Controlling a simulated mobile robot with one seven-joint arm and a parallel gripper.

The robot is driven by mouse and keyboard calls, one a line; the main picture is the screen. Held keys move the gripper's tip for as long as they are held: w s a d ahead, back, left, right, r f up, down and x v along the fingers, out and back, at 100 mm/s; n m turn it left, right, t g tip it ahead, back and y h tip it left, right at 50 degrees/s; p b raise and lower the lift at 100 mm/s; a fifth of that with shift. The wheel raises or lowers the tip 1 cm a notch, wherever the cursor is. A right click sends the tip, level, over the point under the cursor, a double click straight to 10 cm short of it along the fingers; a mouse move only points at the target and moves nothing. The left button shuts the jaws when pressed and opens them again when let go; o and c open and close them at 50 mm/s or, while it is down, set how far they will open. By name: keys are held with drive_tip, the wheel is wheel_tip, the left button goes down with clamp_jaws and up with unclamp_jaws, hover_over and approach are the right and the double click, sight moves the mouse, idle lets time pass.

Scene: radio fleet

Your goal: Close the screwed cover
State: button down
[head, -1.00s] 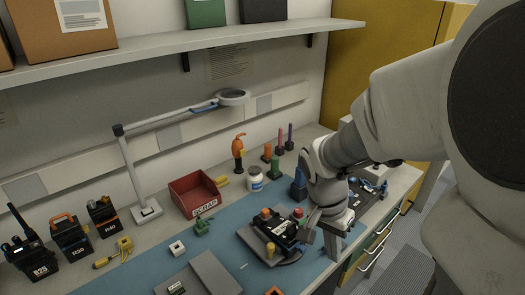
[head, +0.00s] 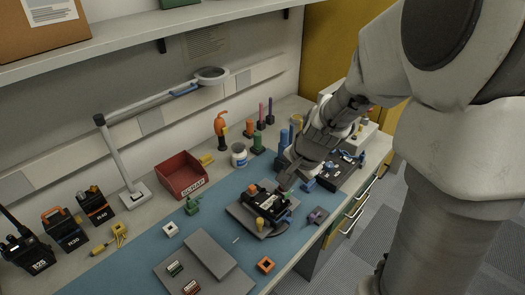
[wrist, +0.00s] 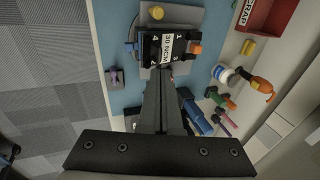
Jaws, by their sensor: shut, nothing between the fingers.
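A black boxy device (head: 268,203) sits on a grey fixture plate (head: 243,216) on the blue mat. In the wrist view the device (wrist: 152,50) carries a white label reading "30 NCM" with numbers around it. An orange part, a yellow knob (wrist: 156,13) and a blue part sit around it. I cannot tell whether its cover is seated or where the screws are. My gripper (head: 287,184) is at the device's back right side in the head view. In the wrist view its fingers (wrist: 160,78) are together, empty, pointing at the device; whether they touch it is unclear.
A red scrap bin (head: 181,176), a white jar (head: 239,155) and several coloured screwdriver-like tools stand behind. A small purple-grey part (head: 317,215) lies right of the fixture. Grey blocks (head: 212,254) and an orange square part (head: 265,265) lie in front. Radios stand at the left.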

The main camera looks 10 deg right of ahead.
hover_over(282, 209)
drive_tip(key=x, duration=0.2)
drive_tip(key=s+x, duration=0.1)
drive_tip(key=x, duration=0.3)
drive_tip(key=shift+d+f+b, duration=0.2)
drive_tip(key=shift+f+b, duration=0.15)
drive_tip(key=shift+f, duration=0.2)
drive_tip(key=shift+s, duration=0.1)
drive_tip(key=b, duration=0.1)
drive_tip(key=f+b, duration=0.1)
drive_tip(key=s+f+b, duration=0.1)
drive_tip(key=shift+d+f, duration=0.2)
drive_tip(key=shift+d, duration=0.15)
drive_tip(key=shift+s+d+f+b, duration=0.15)
drive_tip(key=shift+s+f+b, duration=0.15)
drive_tip(key=shift+b, duration=0.45)
drive_tip(key=shift+r, duration=0.15)
drive_tip(key=shift+w+r+p, duration=0.1)
drive_tip(key=shift+r+p, duration=0.65)
drive_tip(key=shift+r, duration=0.1)
